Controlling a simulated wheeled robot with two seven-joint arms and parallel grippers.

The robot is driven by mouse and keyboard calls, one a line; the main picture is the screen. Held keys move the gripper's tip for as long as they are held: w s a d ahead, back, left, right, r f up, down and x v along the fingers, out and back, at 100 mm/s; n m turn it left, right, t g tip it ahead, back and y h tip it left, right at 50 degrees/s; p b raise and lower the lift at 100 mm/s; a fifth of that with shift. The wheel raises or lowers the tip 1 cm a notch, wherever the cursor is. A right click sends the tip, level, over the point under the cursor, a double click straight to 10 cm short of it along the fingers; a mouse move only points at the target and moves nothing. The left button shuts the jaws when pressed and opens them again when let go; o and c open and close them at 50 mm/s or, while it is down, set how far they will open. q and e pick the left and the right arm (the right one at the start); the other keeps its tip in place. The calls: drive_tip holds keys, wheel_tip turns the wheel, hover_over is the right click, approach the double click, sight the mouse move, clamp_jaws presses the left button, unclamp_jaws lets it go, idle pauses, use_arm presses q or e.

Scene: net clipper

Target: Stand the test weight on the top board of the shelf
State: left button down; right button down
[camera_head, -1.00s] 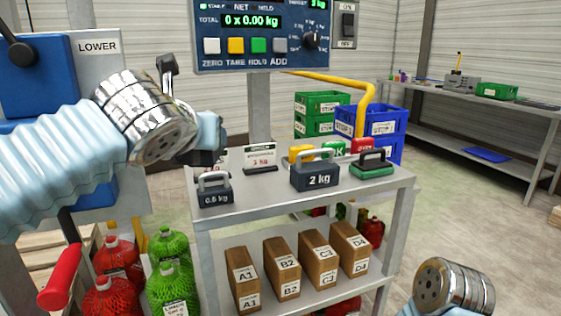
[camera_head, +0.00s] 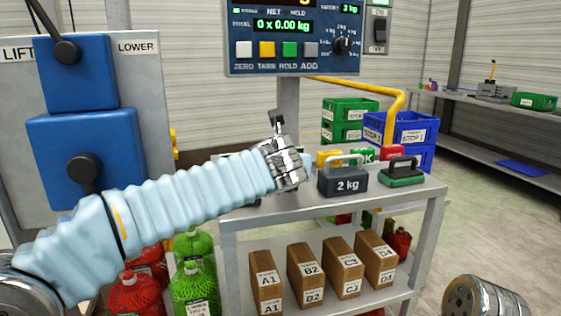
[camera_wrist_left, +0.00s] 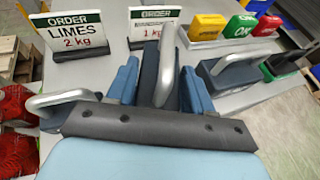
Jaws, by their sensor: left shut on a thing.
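My left gripper (camera_wrist_left: 160,82) is shut on a dark weight with a metal handle (camera_wrist_left: 165,75), seen between its blue fingers in the left wrist view. The weight's label is hidden, and I cannot tell whether its base touches the board. In the head view my left wrist hides the gripper and the held weight. The shelf's top board (camera_head: 405,196) is grey. A dark 2 kg weight (camera_head: 343,182) stands on it, right of my left wrist. Another handled weight (camera_wrist_left: 52,108) shows at the left in the wrist view, partly covered by my gripper. My right gripper is out of view.
Order signs (camera_wrist_left: 75,33) stand along the board's back. Yellow, green and red blocks (camera_wrist_left: 207,27) and a green-based handled weight (camera_head: 403,172) are at the right. Brown boxes (camera_head: 306,275) fill the lower shelf. The display panel (camera_head: 290,35) hangs above.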

use_arm(q)
drive_tip(key=f, duration=0.1)
drive_tip(key=f+b, duration=0.1)
drive_tip(key=f, duration=0.1)
drive_tip(key=shift+w+d+f, duration=0.2)
drive_tip(key=shift+f, duration=0.1)
drive_tip(key=shift+c, duration=2.2)
unclamp_jaws()
drive_tip(key=shift+f, duration=0.15)
drive_tip(key=v, duration=1.2)
